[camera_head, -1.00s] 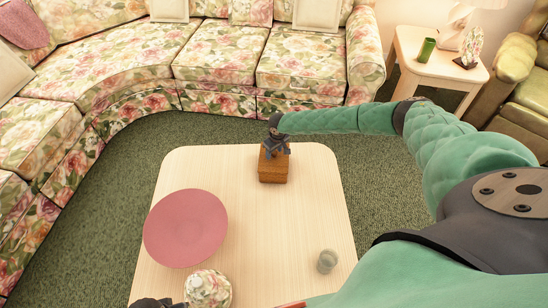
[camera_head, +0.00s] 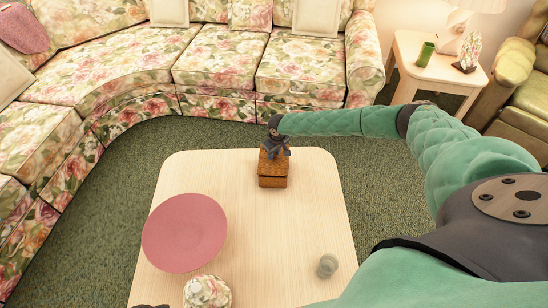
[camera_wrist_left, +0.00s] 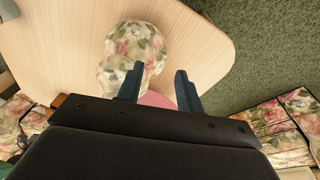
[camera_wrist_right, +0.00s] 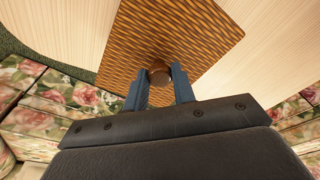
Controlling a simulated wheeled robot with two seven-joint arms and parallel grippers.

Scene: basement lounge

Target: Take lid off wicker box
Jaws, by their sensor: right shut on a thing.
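The wicker box (camera_head: 272,182) stands near the far edge of the pale wooden table. Its woven brown lid (camera_head: 266,167) sits slightly above the box, with a thin dark gap between them. My right gripper (camera_head: 275,147) is above the lid and shut on its round brown knob (camera_wrist_right: 159,72). In the right wrist view the woven lid (camera_wrist_right: 185,30) fills the upper middle and hides the box beneath. My left gripper (camera_wrist_left: 158,82) is open and empty, near a floral round jar (camera_wrist_left: 135,50) in the left wrist view.
On the table (camera_head: 290,230) are a pink plate (camera_head: 185,232), the floral jar (camera_head: 207,292) and a small glass (camera_head: 327,265). The tabletop right of the plate is largely clear. A floral sofa (camera_head: 215,65) and a side table (camera_head: 415,48) stand beyond.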

